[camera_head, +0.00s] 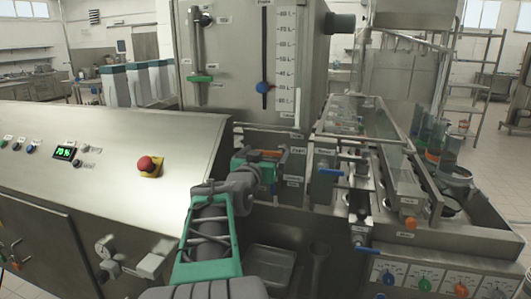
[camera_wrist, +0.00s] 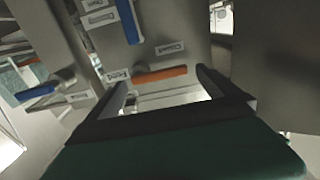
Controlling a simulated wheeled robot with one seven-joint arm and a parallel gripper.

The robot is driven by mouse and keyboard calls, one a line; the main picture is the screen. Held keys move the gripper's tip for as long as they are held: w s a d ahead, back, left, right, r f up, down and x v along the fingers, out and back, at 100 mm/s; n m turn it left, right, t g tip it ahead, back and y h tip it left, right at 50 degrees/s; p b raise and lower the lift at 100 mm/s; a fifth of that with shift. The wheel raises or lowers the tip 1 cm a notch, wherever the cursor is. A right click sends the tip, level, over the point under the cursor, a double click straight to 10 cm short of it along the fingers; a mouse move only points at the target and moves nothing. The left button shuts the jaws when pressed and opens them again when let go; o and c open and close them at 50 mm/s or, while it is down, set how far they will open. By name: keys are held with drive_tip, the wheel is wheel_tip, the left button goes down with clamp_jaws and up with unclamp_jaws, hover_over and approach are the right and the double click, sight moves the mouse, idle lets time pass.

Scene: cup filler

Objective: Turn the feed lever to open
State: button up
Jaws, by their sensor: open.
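The feed lever shows as an orange bar (camera_wrist: 160,73) in the wrist view, lying sideways on a metal plate below a label that seems to read "Closed". A label at its left end seems to read "Feed". My gripper (camera_wrist: 165,88) is open, with its dark fingers apart on either side of the lever and nothing held. I cannot tell whether the fingers touch the lever. In the head view my gripper (camera_head: 262,165) is at the machine's front, and the orange lever (camera_head: 271,153) shows just beyond it, partly hidden.
A blue lever (camera_head: 331,172) stands right of my gripper. A blue handle (camera_wrist: 130,21) and another blue handle (camera_wrist: 36,92) are close in the wrist view. A red emergency button (camera_head: 149,165) is on the left panel. The tall gauge cabinet (camera_head: 235,60) rises behind.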

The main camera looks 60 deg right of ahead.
drive_tip(key=c, duration=2.1)
